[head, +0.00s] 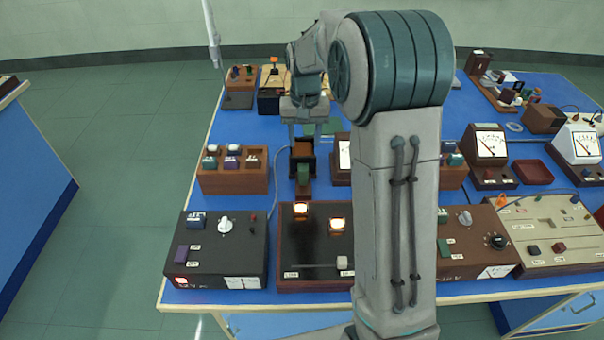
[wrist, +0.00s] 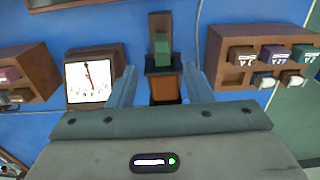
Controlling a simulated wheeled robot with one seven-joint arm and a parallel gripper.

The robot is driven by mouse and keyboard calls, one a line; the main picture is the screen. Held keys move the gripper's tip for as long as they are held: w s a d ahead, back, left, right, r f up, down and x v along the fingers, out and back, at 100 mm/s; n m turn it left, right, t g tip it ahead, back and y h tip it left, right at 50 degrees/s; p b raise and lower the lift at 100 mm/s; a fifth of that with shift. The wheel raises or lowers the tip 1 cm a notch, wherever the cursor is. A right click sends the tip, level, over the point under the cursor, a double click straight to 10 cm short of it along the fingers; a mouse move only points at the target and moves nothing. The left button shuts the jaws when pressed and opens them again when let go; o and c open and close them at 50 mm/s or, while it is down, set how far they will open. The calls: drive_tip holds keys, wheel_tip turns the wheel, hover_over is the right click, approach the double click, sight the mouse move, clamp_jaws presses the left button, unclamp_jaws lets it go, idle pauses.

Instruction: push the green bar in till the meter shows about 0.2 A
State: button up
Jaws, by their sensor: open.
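The green bar (head: 304,174) sits at the near end of a dark coil stand with an orange-brown body (head: 302,150). In the wrist view the green bar (wrist: 162,46) rests on its wooden base just beyond the black frame, partly in line with the orange-brown coil (wrist: 166,90). My gripper (wrist: 161,73) is open, with one finger on each side of the coil stand and nothing between them clearly gripped. The meter (wrist: 88,82) beside the stand has its needle near upright; its scale numbers are too small to read. In the head view the meter (head: 344,153) is partly hidden by my arm.
A wooden rack of coloured blocks (head: 232,180) stands left of the coil stand. A dark board with two lit lamps (head: 318,250) lies in front, beside a black power box (head: 215,250). More meters and boxes crowd the right side. Bare blue tabletop shows between these.

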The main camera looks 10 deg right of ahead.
sight(303, 169)
drive_tip(key=f, duration=0.5)
drive_tip(key=w+f+p, duration=0.1)
drive_tip(key=f, duration=0.9)
drive_tip(key=shift+w+f, duration=0.1)
drive_tip(key=shift+w, duration=0.05)
